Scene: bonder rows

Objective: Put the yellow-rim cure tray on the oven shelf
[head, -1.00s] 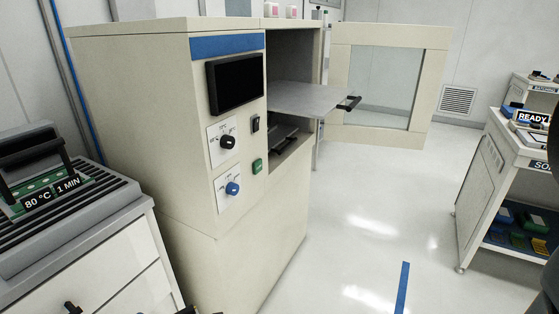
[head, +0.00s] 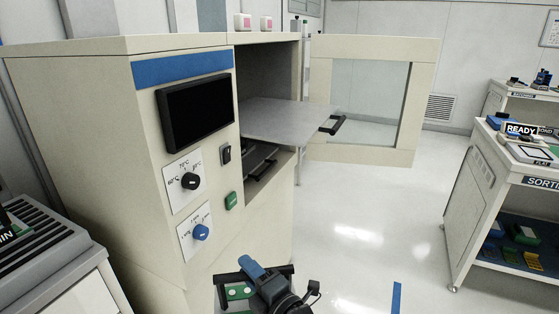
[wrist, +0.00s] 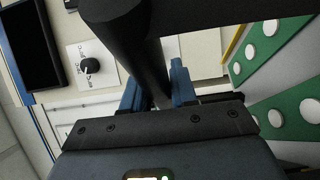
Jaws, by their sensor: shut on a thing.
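My gripper (head: 262,280) is low in the head view, in front of the oven. In the wrist view its blue fingers (wrist: 157,88) are shut on the black handle (wrist: 157,62) of the cure tray. The tray's yellow rim (wrist: 237,42) and green boards with white discs show at the right of that view. In the head view only a small part of the tray shows, with a green board (head: 238,292) beside my gripper. The oven shelf (head: 290,120) is a bare grey plate, slid part way out, above and behind my gripper, apart from the tray.
The oven door (head: 322,100) stands open to the right. A lower rack with a black handle (head: 262,168) is inside the oven (head: 180,50). A grey ribbed station (head: 45,250) is at the left, a sorting cart (head: 470,195) at the right. The floor between is clear.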

